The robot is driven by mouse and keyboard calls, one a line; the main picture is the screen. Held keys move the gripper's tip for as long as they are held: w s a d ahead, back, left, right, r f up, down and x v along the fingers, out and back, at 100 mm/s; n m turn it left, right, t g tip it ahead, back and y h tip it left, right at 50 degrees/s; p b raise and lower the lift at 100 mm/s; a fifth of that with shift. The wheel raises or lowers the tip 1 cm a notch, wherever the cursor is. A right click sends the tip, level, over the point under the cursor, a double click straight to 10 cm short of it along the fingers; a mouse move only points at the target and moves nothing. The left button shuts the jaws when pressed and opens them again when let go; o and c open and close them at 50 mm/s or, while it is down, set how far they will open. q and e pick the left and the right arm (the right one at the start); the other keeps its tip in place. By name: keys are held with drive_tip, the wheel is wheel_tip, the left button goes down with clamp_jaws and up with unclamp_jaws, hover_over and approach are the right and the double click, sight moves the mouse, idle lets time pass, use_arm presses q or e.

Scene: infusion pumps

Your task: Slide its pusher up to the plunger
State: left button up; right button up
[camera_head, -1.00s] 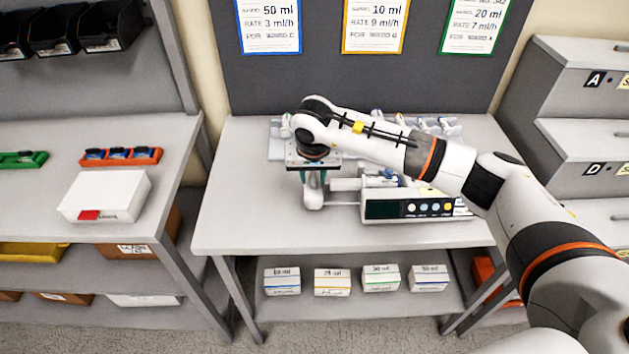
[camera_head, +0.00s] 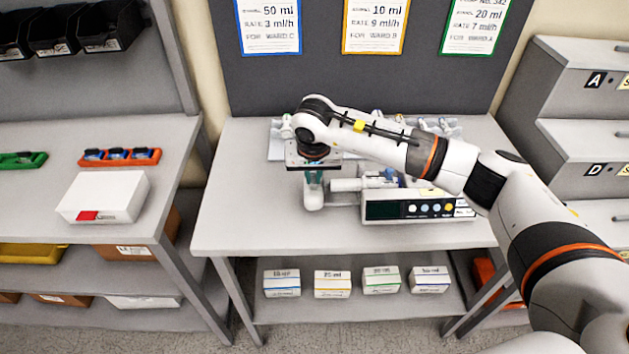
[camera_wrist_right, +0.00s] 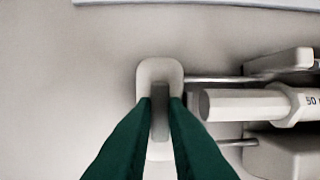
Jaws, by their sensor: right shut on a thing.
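The infusion pump (camera_head: 385,209) lies on the middle table, with its dark display and round buttons facing front. Its white pusher (camera_head: 313,199) stands out to the left on thin rods and shows in the right wrist view (camera_wrist_right: 158,74). My right gripper (camera_wrist_right: 161,102) is shut on the pusher's grey upright part, one green finger on each side. The syringe's plunger (camera_wrist_right: 232,105) ends just right of the pusher; a small gap shows between them. The syringe barrel carries a "50" mark. In the head view my arm and wrist cover part of the pump. My left gripper is not in view.
A tray with several syringes (camera_head: 440,127) lies behind the pump, partly hidden by my arm. Labelled boxes (camera_head: 332,284) stand on the shelf below. The table (camera_head: 240,215) is bare left of the pusher. A white box (camera_head: 104,197) sits on the left bench.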

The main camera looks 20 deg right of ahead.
drive_tip(key=shift+s+d, duration=0.1)
drive_tip(key=shift+d, duration=0.1)
drive_tip(key=shift+d+b, duration=0.25)
drive_tip(key=shift+b, duration=0.1)
idle(0.6)
drive_tip(key=o, duration=0.6)
drive_tip(key=shift+c, duration=0.2)
drive_tip(key=w+p+v, duration=0.1)
drive_tip(key=p+v, duration=0.2)
drive_tip(key=v, duration=0.3)
drive_tip(key=shift+d+r, duration=0.2)
drive_tip(key=shift+r, duration=0.4)
drive_tip(key=shift+w, duration=0.1)
